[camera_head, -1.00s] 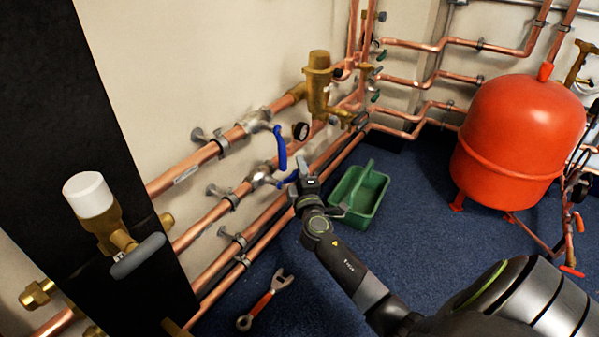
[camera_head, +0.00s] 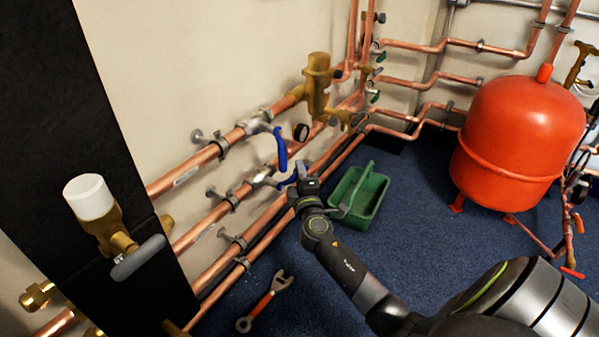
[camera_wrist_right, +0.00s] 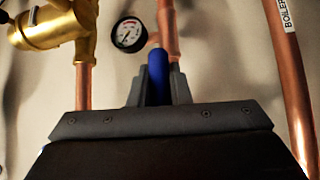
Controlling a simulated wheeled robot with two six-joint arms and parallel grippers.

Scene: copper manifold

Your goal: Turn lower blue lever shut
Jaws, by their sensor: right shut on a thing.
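The lower blue lever (camera_head: 287,181) sits on a silver valve (camera_head: 262,178) on the second copper pipe and points out to the right, away from the wall. My right gripper (camera_head: 303,172) is at its outer end. In the right wrist view the blue lever (camera_wrist_right: 158,77) stands between the two grey fingers of my right gripper (camera_wrist_right: 159,88), which is shut on it. The upper blue lever (camera_head: 281,150) hangs downward from its valve on the pipe above, clear of my gripper. My left gripper is not in view.
A green caddy (camera_head: 376,205) stands on the blue floor just right of my right gripper. A red-handled wrench (camera_head: 265,303) lies on the floor. A round gauge (camera_head: 301,132) and brass fitting (camera_head: 318,85) are above. A red tank (camera_head: 522,135) stands at right.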

